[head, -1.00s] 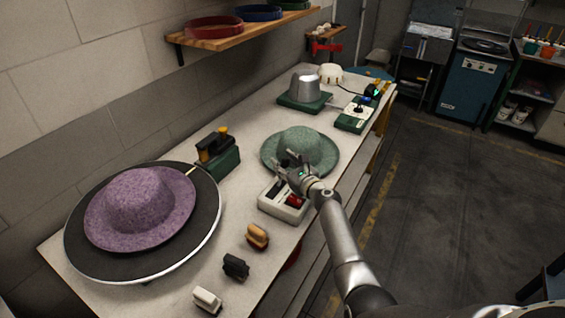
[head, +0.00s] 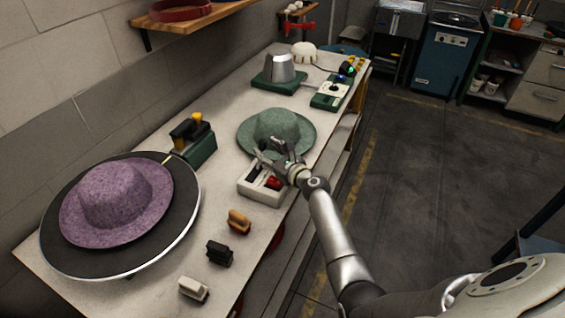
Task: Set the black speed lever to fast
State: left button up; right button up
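A white control box (head: 259,190) sits on the bench near its front edge, with dark slots and a red lever (head: 273,183) on its right side. The black speed lever cannot be made out clearly; my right gripper and the dark slot are in the way. My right gripper (head: 266,157) is over the back part of the box, its fingers spread apart, with nothing seen between them. Whether it touches a lever cannot be told. My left gripper is not in view.
A green felt hat (head: 280,127) lies just behind the box. A purple hat (head: 115,200) rests on a large black disc (head: 180,215) at left. A tan-handled brush (head: 238,221), a black block (head: 219,252) and a white block (head: 193,289) lie along the front edge.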

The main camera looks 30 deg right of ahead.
jog(key=v, duration=0.8)
jog(key=shift+s+r, duration=0.1)
jog(key=shift+s, duration=0.2)
